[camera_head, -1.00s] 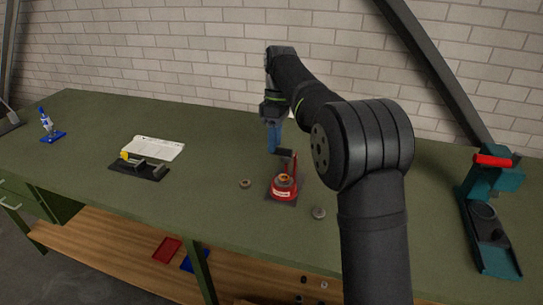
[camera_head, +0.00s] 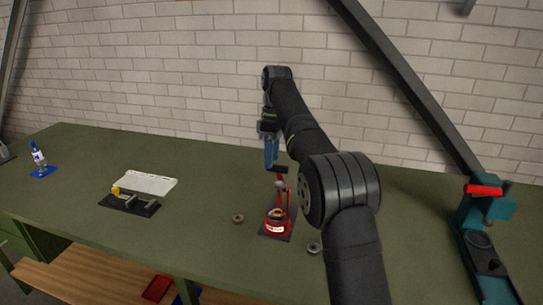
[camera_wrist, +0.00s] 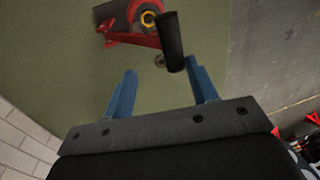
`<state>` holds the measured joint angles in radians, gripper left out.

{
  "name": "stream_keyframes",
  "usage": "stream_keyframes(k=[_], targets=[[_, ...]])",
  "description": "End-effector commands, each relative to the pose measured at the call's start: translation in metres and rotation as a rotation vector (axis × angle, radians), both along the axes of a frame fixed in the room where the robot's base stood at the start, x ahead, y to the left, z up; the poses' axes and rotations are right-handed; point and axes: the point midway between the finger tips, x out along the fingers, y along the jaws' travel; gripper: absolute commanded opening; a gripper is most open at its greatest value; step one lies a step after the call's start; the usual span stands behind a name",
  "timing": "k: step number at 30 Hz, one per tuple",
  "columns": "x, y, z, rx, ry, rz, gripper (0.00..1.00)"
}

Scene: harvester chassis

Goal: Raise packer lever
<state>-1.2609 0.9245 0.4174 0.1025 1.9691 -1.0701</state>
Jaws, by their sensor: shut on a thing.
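The red packer (camera_head: 279,226) stands on a dark base plate on the green bench, and it shows at the top of the wrist view (camera_wrist: 128,13). Its lever has a red arm and a black handle (camera_head: 281,169), and the handle stands above the packer body. My gripper (camera_head: 271,163) has blue fingers and is at the handle, above and slightly left of the packer. The exact contact is hard to see.
Small round parts lie left (camera_head: 238,218) and right (camera_head: 313,248) of the packer. A teal device with a red handle (camera_head: 484,190) stands at the right.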

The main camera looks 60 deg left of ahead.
Motion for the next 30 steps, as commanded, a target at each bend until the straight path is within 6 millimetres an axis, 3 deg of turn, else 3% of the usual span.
stream_keyframes(k=[1,10,11,12,13,15,30], targets=[[0.0096,0.0028,-0.0183,-0.012,-0.009,-0.012,0.12],[0.0096,0.0028,-0.0183,-0.012,-0.009,-0.012,0.12],[0.0097,0.0028,-0.0183,-0.013,-0.009,-0.012,0.47],[0.0097,0.0027,-0.0185,-0.013,-0.009,-0.012,0.53],[0.0098,0.0027,-0.0188,-0.013,-0.009,-0.012,0.52],[0.0093,0.0030,-0.0183,-0.012,-0.008,-0.012,0.42],[0.0051,0.0034,-0.0133,-0.006,-0.006,-0.008,0.42]])
